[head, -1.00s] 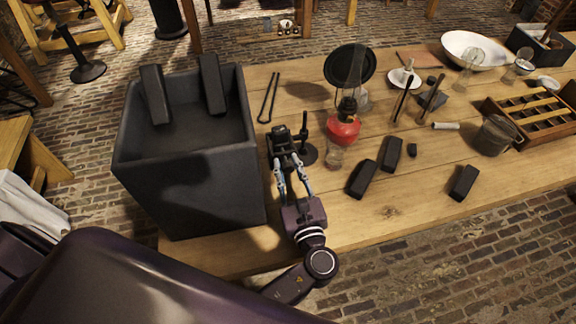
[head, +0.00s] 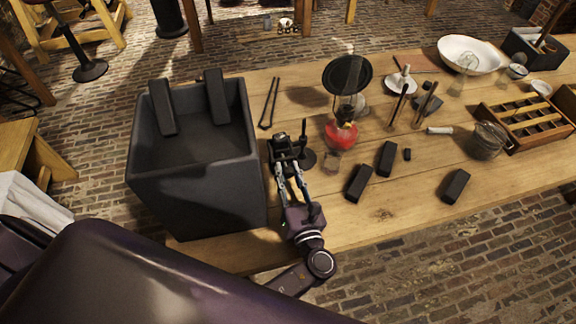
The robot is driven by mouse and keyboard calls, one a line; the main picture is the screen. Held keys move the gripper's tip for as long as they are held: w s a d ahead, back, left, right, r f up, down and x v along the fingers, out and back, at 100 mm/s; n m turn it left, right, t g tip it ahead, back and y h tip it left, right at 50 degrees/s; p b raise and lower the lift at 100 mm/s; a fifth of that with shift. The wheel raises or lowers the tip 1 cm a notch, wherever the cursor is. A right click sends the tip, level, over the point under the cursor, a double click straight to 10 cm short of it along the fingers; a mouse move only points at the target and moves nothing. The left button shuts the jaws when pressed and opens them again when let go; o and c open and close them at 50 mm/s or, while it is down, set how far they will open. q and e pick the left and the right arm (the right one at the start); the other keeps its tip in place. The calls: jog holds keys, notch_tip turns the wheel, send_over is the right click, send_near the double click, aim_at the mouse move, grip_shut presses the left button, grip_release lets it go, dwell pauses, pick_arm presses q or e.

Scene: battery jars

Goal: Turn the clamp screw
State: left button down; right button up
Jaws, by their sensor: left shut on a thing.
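My left gripper (head: 290,170) reaches away over the table from the near edge, just right of the big dark jar. Its fingers are at a small black clamp (head: 283,145) and are shut on a part of it. The clamp screw is too small and too covered by the fingers to make out. A thin black upright rod on a round base (head: 306,157) stands right beside the clamp. My right gripper does not show.
The big dark open jar (head: 195,195) stands left, with two black bars (head: 217,97) at its rim. Black tongs (head: 269,103) lie behind the clamp. A red lamp (head: 341,135) and several black blocks (head: 359,183) are to the right.

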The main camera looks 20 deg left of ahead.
pick_arm(q)
jog(key=shift+r+m+p, duration=0.1)
jog(key=shift+m+p, duration=0.75)
jog(key=shift+m, duration=0.25)
jog(key=c, duration=1.6)
grip_release()
jog(key=shift+s+d, duration=0.25)
jog(key=shift+s, duration=0.05)
jog(key=v, duration=1.1)
jog(key=shift+s+d, duration=0.1)
